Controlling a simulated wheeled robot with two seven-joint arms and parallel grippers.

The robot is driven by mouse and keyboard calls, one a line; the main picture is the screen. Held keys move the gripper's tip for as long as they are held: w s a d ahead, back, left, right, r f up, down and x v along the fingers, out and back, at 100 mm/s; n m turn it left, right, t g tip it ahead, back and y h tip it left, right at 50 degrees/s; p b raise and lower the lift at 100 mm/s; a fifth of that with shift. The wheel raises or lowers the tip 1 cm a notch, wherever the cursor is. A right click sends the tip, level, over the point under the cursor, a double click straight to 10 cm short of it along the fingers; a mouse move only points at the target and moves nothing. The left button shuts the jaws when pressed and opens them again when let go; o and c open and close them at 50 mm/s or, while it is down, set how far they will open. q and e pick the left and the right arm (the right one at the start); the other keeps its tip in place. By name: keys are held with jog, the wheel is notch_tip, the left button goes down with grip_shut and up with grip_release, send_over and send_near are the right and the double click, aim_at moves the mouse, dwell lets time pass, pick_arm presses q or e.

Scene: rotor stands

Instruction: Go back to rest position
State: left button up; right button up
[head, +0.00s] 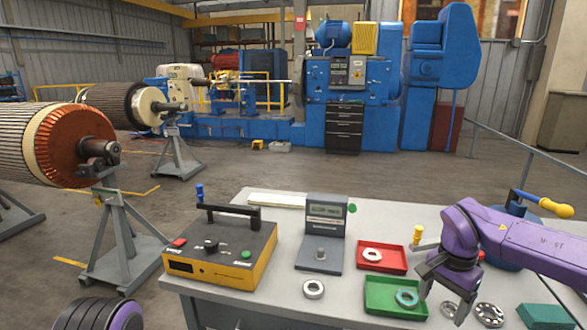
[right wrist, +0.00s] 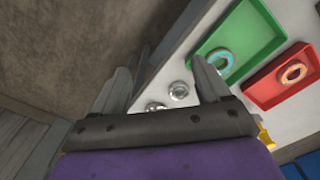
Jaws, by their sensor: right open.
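My right gripper (head: 445,296) is open at the right of the grey table, with its fingers pointing down beside the green tray (head: 378,310). Nothing shows between its fingers, which also appear in the right wrist view (right wrist: 165,88). A ring with a teal face (head: 407,298) lies in the green tray. Loose metal rings (head: 489,314) lie on the table close to the right gripper. Only a purple and black part of my left arm shows at the lower left; its gripper is out of view.
The table (head: 290,205) holds a yellow and black tester box (head: 218,262), a grey display unit (head: 326,220) and a loose ring (head: 313,289). A yellow-handled tool (head: 555,208) is by my right arm. Rotors (head: 45,145) on stands and blue machinery (head: 335,105) stand beyond.

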jog(key=s+f+n+t+h+b, duration=0.15)
jog(key=s+f+h, duration=0.3)
jog(key=f, duration=0.85)
jog(key=s+f+n+t+h, duration=0.1)
jog(key=s+f+t+h, duration=0.15)
jog(key=s+f, duration=0.65)
pick_arm(q)
jog(key=shift+s+a+f, duration=0.1)
jog(key=shift+s+f, duration=0.15)
jog(key=shift+f, duration=0.2)
jog(key=shift+s+a+f, duration=0.1)
jog(key=shift+s+f, duration=0.1)
jog(key=shift+f, duration=0.25)
pick_arm(e)
jog(key=s+a+f+n+y, duration=0.1)
jog(key=s+f+n+y, duration=0.1)
jog(key=s+f, duration=1)
jog(key=s+y, duration=0.1)
jog(key=s, duration=0.3)
jog(key=shift+a+f+g, duration=0.2)
jog(key=shift+g, duration=0.1)
jog(key=shift+s+n, duration=0.1)
jog(key=shift+n, duration=0.15)
